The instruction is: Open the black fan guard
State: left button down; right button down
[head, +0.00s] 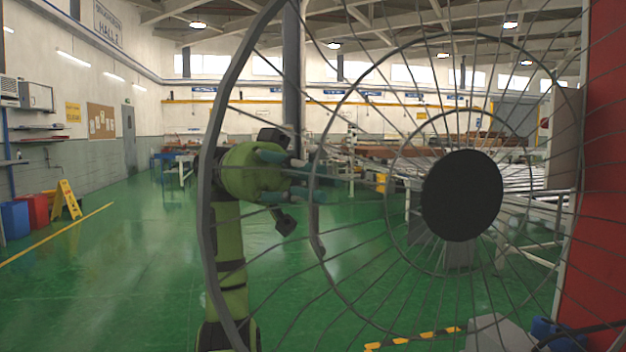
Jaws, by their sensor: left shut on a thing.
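The black fan guard (462,196) is a large round wire grille with a solid dark hub disc. It fills the middle and right of the head view, close to me, and the hall shows through its wires. Its thick outer rim (206,190) curves down the left side. My left gripper (312,180), on a green arm, shows through the wires just inside that rim. It is shut on the guard near a ring left of the hub; the exact contact is partly hidden by wires. My right gripper is not in view.
A red panel (604,170) stands upright along the right edge, beside the guard. Green floor (110,290) is clear at the left. A yellow sign (67,199) and red and blue bins (33,210) stand by the left wall. Black-yellow striping (412,339) lies low in front.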

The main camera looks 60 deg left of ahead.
pick_arm(q)
jog(key=c, duration=1.2)
grip_release()
jog(key=shift+o, duration=0.2)
jog(key=shift+s+a, duration=0.1)
jog(key=v, duration=0.7)
jog(key=shift+a, duration=0.2)
